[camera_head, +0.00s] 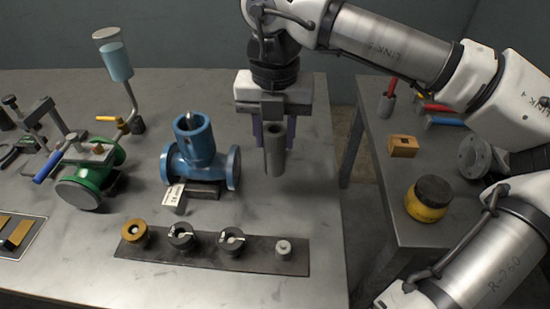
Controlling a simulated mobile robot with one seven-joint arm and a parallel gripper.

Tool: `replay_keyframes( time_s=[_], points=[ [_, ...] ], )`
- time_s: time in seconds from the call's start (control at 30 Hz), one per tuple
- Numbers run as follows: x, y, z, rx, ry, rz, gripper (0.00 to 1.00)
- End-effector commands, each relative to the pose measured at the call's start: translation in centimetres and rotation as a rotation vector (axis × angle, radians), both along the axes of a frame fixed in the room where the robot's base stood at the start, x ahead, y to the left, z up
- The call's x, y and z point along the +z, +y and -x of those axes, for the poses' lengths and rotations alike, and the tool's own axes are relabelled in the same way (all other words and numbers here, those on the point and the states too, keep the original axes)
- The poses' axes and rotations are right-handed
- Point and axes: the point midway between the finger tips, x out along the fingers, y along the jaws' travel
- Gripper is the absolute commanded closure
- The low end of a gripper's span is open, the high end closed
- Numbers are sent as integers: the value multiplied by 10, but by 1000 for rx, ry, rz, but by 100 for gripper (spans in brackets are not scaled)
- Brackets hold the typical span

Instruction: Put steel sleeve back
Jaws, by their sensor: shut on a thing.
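The steel sleeve (275,160) is a grey, upright, hollow-looking cylinder. My gripper (274,135) points down and is shut on its upper part, with a finger at each side. The sleeve appears to be held above the right part of the grey table, right of the blue valve body (201,160). The dark strip (208,264) at the table's front carries a brass ring piece (135,232), two dark round pieces with pale pointers, (181,236) and (232,240), and a small grey peg (283,247) at its right end. The sleeve's exact height is hard to tell.
A tag lies by the blue valve. The right table (405,160) holds a yellow-black pot (430,198) and a wooden block (403,146). A gap separates the tables.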

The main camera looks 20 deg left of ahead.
Motion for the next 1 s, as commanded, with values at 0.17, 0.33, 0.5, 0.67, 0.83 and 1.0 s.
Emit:
replay_keyframes(
  time_s=[0.17,0.33,0.5,0.67,0.83,1.0],
  points=[
    [-20,0,0,0,0,0,91],
    [-33,0,0,1,1,0,91],
    [-59,0,1,0,2,-1,91],
    [-65,0,0,-1,-1,1,91],
    [-66,0,0,-1,-1,1,91],
    [-68,0,0,0,-1,1,57]
  ],
)
